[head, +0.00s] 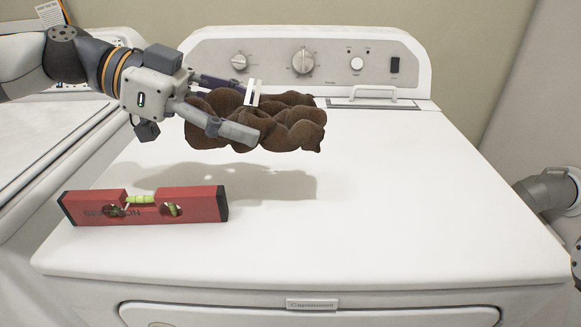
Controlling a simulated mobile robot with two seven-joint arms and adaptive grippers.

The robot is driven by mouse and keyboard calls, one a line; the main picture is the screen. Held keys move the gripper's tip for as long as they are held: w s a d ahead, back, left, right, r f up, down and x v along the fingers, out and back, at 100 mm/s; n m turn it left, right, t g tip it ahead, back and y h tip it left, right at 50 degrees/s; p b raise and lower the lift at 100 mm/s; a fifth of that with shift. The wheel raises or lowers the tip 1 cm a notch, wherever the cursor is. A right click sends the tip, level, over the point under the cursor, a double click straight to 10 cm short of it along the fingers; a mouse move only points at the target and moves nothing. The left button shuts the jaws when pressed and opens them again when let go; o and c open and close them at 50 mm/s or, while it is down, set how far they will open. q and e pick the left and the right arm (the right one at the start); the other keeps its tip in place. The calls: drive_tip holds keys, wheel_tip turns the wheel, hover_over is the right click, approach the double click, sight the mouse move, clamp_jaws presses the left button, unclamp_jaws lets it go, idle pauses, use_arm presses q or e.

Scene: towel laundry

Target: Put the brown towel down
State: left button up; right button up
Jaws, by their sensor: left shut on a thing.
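The brown towel (293,121) is a bunched, lumpy bundle in the upper middle of the head view. My left gripper (247,112) comes in from the left and is shut on the towel's left part. The towel hangs above the white top of the machine (400,190), with its shadow on the surface below it. A part of my right arm shows at the right edge, but its gripper is not in view.
A red spirit level (200,204) stands on the machine's top at the front left. The control panel (270,62) with knobs rises at the back. Another white machine (35,135) stands at the left. The top's middle and right are clear.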

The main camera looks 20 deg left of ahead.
use_arm(q)
drive_tip(key=w+d+f, duration=0.1)
drive_tip(key=f, duration=0.1)
drive_tip(key=w+d+f, duration=0.1)
drive_tip(key=w+d+f+b, duration=0.1)
drive_tip(key=f, duration=0.1)
drive_tip(key=shift+w+d+f, duration=0.1)
drive_tip(key=shift+w+f, duration=0.15)
drive_tip(key=shift+f, duration=0.1)
drive_tip(key=shift+w+d+f+b, duration=0.1)
drive_tip(key=shift+f+b, duration=0.1)
drive_tip(key=shift+f, duration=0.65)
drive_tip(key=shift+w+d+f+b, duration=0.1)
drive_tip(key=shift+f+b, duration=0.1)
drive_tip(key=shift+f, duration=0.65)
use_arm(e)
drive_tip(key=shift+g, duration=0.6)
drive_tip(key=shift+s+f, duration=1.5)
drive_tip(key=shift+f, duration=0.1)
use_arm(q)
drive_tip(key=shift+f, duration=0.1)
drive_tip(key=shift+f, duration=0.15)
drive_tip(key=o, duration=1.4)
use_arm(e)
drive_tip(key=shift+f, duration=0.1)
